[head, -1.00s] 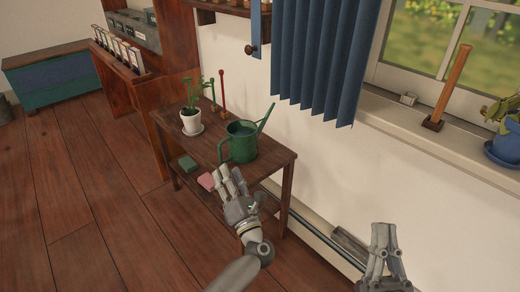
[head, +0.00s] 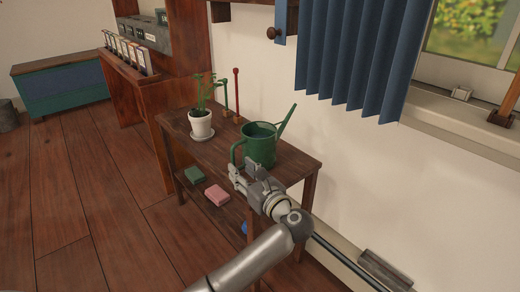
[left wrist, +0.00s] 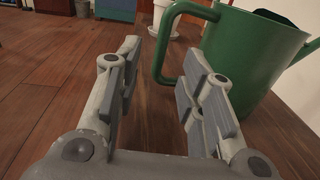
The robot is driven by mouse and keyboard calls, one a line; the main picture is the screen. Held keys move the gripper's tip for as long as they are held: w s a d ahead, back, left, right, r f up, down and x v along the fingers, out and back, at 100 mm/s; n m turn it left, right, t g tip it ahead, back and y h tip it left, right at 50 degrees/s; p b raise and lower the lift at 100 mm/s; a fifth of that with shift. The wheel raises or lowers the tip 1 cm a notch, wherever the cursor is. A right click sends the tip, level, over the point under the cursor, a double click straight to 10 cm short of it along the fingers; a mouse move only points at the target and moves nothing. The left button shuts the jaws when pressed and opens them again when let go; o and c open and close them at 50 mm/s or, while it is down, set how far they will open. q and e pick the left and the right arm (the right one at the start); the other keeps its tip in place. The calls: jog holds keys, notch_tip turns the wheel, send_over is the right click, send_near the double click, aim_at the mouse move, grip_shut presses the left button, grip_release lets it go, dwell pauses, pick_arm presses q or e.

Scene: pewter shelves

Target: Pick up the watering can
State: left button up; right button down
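The green watering can (head: 260,148) stands upright on the wooden table (head: 222,150), its spout pointing up to the right. Its handle faces my left gripper. My left gripper (head: 237,174) is at the table's front edge, just in front of the can. In the left wrist view the gripper (left wrist: 163,62) is open, with its two fingers apart. The can's handle (left wrist: 163,50) shows in the gap just ahead of the fingertips, and the can's body (left wrist: 255,50) is beyond the right finger. I cannot tell whether they touch. My right gripper is out of view.
A potted plant (head: 200,124) on a saucer stands left of the can, with small red-handled and green-handled tools (head: 236,98) behind. Green (head: 194,174) and pink (head: 217,195) blocks lie on the lower shelf. A blue curtain (head: 355,60) hangs behind; floor is clear at left.

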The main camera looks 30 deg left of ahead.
aim_at(234, 163)
pick_arm(q)
jog(key=b+x, duration=0.2)
jog(key=x, duration=0.3)
jog(key=shift+a+f, duration=0.1)
jog(key=shift+f, duration=0.1)
jog(key=shift+w+a, duration=0.1)
jog(key=shift+a, duration=0.05)
jog(key=shift+c, duration=0.4)
grip_shut()
jog(key=shift+r, duration=0.2)
